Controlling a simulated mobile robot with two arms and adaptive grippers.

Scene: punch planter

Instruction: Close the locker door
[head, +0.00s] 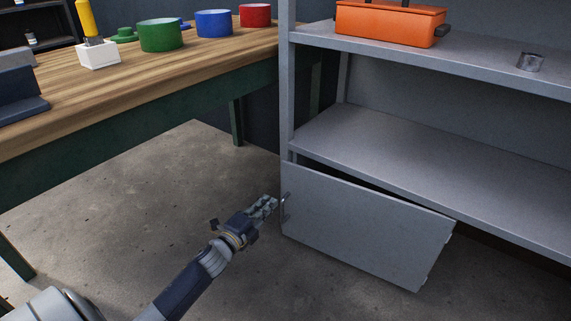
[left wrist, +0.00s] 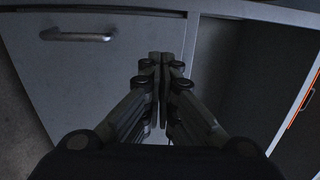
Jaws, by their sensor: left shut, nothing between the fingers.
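The locker door (head: 370,225) is a grey panel low on the grey shelf unit, under its lower shelf. A dark gap shows along its top edge, so it stands at least partly open; how wide I cannot tell. Its small metal handle (head: 286,204) is near the left edge. The door (left wrist: 95,85) and its handle (left wrist: 78,36) also show in the left wrist view. My left gripper (head: 270,203) is shut and empty, just left of the door's handle edge in the head view. Its fingers (left wrist: 160,62) meet in the left wrist view. Whether they touch the door is unclear.
The shelf unit (head: 460,180) carries an orange toolbox (head: 390,22) and a small metal cylinder (head: 530,62). A wooden workbench (head: 200,65) at the left holds green, blue and red pots and a white block with a yellow-handled tool. Bare concrete floor (head: 150,190) lies left of my gripper.

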